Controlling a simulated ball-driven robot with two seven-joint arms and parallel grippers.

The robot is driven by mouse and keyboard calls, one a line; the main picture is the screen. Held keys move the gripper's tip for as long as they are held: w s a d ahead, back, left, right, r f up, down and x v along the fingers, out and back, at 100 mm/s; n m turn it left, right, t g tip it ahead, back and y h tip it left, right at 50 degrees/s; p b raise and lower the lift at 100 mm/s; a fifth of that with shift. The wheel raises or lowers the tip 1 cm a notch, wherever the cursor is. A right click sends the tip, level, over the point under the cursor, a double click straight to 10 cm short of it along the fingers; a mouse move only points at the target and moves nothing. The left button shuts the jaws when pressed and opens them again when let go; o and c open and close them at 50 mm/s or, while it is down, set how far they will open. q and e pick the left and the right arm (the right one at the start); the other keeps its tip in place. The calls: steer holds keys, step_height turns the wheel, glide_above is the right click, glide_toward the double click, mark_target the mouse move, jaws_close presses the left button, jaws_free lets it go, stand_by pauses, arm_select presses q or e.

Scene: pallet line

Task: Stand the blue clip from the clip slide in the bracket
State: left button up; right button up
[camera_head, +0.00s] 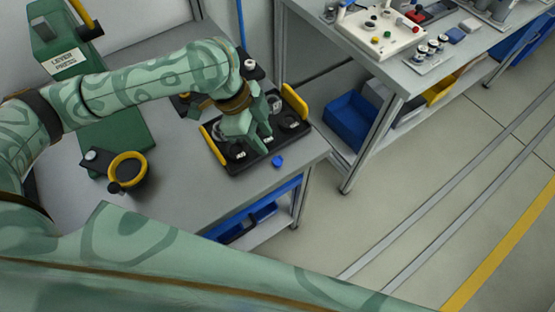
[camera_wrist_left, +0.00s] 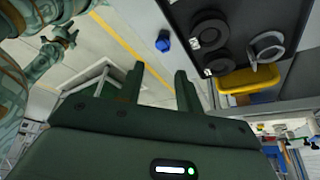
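A small blue piece (camera_head: 278,161), which looks like the blue clip, lies on the grey table just in front of the black tray. It also shows in the left wrist view (camera_wrist_left: 163,44), beside the tray's edge and apart from my fingers. My left gripper (camera_head: 259,143) is over the black tray (camera_head: 235,168), to the left of the blue piece. In the left wrist view its two fingers (camera_wrist_left: 159,78) stand apart with nothing between them. A small green jointed part at the upper left there may be my right gripper (camera_wrist_left: 60,42). I cannot make out the clip slide or the bracket.
The tray has yellow handles (camera_head: 294,101) and holds several dark rings (camera_wrist_left: 211,31). A green lever press (camera_head: 62,62) and a yellow-rimmed black cup (camera_head: 127,170) stand to the left. The table's front edge is close to the blue piece. Another bench (camera_head: 400,75) stands at the back right.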

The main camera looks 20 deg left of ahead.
mark_target(278, 159)
arm_select(q)
steer(key=b+x, duration=0.1)
steer(key=x, duration=0.2)
steer(key=shift+d+f, duration=0.2)
steer(key=shift+f, duration=0.15)
steer(key=b+x, duration=0.2)
steer(key=x, duration=0.1)
steer(key=b+x, duration=0.1)
steer(key=x, duration=0.1)
steer(key=shift+w+a+f, duration=0.2)
steer(key=shift+f, duration=0.1)
steer(key=shift+r, duration=0.15)
steer(key=shift+c, duration=0.5)
jaws_close()
